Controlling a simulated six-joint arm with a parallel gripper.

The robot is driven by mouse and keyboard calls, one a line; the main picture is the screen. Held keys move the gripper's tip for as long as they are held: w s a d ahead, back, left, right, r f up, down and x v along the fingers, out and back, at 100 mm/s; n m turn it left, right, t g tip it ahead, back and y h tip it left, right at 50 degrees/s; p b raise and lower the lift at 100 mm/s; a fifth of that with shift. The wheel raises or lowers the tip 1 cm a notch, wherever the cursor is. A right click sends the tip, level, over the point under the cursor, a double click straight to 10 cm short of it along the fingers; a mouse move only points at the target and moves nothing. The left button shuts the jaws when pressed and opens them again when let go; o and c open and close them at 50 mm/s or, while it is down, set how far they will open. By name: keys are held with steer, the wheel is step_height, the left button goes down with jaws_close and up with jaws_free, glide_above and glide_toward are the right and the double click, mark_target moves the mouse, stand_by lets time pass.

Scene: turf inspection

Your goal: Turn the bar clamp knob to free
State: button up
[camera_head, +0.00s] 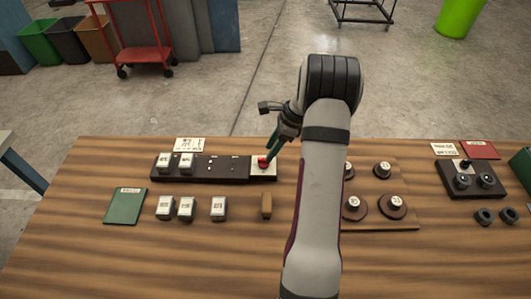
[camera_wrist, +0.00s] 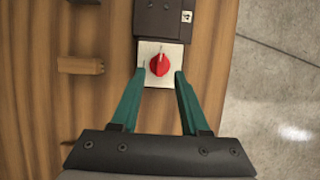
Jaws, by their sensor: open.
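A red knob (camera_wrist: 160,65) with a pale pointer line sits on a square cream plate (camera_wrist: 148,79) in the wrist view. In the head view the red knob (camera_head: 263,162) is partly hidden by my gripper, at the right end of a long dark bar (camera_head: 222,167). My gripper (camera_wrist: 152,73) has green fingers, apart, one on each side of the knob. Gaps show between the fingers and the knob. The head view shows my gripper (camera_head: 269,157) reaching down to the knob from the upper right. I cannot read any position label on the plate.
White blocks (camera_head: 218,208) and a wooden peg (camera_head: 267,205) stand in front of the bar. A green booklet (camera_head: 125,206) lies left. Round dark pieces with white tops (camera_head: 383,169) sit on a board right of my arm.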

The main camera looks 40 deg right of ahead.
steer(key=shift+x, duration=1.8)
jaws_close()
